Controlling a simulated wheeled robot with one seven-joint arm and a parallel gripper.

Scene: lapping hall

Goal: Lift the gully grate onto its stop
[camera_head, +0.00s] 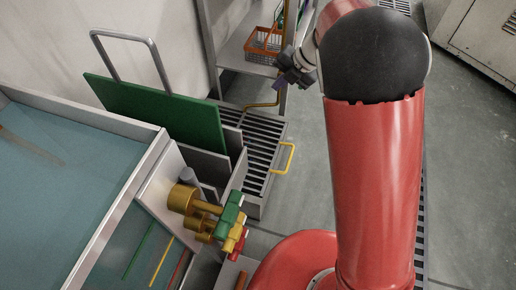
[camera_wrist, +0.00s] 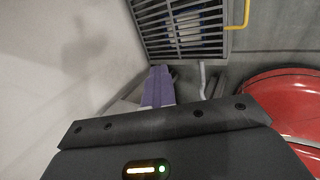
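The gully grate (camera_head: 262,146) is a dark slatted metal panel beside the trough, in the middle of the head view. It looks low and roughly flat; I cannot tell whether it is tilted. A yellow handle (camera_head: 290,158) is on its right side. In the wrist view the grate (camera_wrist: 165,38) fills the top middle, with the yellow handle (camera_wrist: 245,14) at its right. My gripper (camera_head: 279,84) is above and beyond the grate, apart from it. Its purple fingers (camera_wrist: 158,88) look together and empty. I cannot make out the stop.
A green board (camera_head: 155,112) and a metal hoop rail (camera_head: 128,38) stand left of the grate. Brass valves (camera_head: 190,200) with coloured handles are in front. A shelf with an orange basket (camera_head: 263,42) stands behind. Grey floor (camera_head: 305,130) is open at right.

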